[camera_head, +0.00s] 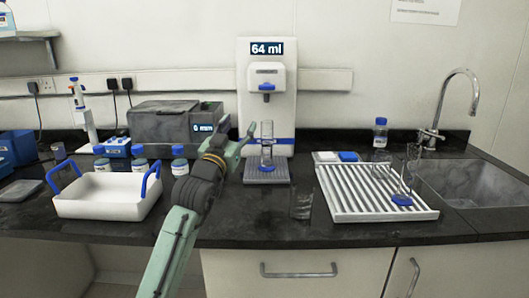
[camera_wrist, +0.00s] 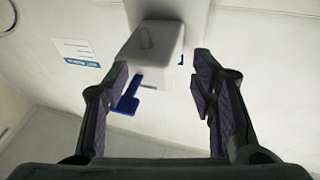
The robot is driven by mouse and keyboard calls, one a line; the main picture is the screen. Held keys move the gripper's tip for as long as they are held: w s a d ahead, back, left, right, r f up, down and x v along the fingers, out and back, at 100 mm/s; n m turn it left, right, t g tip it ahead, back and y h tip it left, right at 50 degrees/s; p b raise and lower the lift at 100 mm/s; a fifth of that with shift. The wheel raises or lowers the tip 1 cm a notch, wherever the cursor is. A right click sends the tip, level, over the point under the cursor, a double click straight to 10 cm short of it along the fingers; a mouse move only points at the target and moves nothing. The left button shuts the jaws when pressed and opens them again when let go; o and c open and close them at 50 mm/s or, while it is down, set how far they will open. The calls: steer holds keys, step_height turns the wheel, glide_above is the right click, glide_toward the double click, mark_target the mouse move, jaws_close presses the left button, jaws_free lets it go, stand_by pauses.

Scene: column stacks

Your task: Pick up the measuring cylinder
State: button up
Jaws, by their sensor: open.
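A clear measuring cylinder (camera_head: 267,143) with a blue foot stands upright on the grey drip tray (camera_head: 267,179) of a white dispenser (camera_head: 266,110), below its spout. The dispenser display reads 64 ml. My gripper (camera_head: 236,138) is just left of the cylinder in the head view, seemingly apart from it. In the wrist view my gripper (camera_wrist: 160,88) is open, with nothing visible between its fingers. That view shows the dispenser head (camera_wrist: 155,45) and a blue part (camera_wrist: 128,100) beyond the fingers; I cannot make out the cylinder there.
A draining rack (camera_head: 348,190) on the right holds glassware with a blue base (camera_head: 402,200). A white tub (camera_head: 105,207) with blue handles and several blue-capped bottles stand left. A grey box (camera_head: 172,123) is behind my arm. The sink (camera_head: 470,182) is far right.

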mark_target(265, 150)
steer(key=w+d+f+g, duration=0.1)
steer(key=f, duration=0.2)
steer(key=w+d+f+g, duration=0.1)
steer(key=w+f, duration=0.1)
steer(key=f, duration=0.2)
steer(key=w+d+f+g, duration=0.1)
steer(key=f, duration=0.3)
steer(key=shift+w+d+g, duration=0.25)
steer(key=shift+w+g, duration=0.05)
steer(key=x, duration=0.1)
steer(key=p+x, duration=0.1)
steer(key=x, duration=0.2)
steer(key=shift+w+d+f, duration=0.25)
steer(key=shift+w+f, duration=0.05)
steer(key=shift+f, duration=0.05)
steer(key=shift+p+x, duration=0.6)
steer(key=shift+x, duration=2.5)
steer(key=shift+c, duration=0.6)
jaws_close()
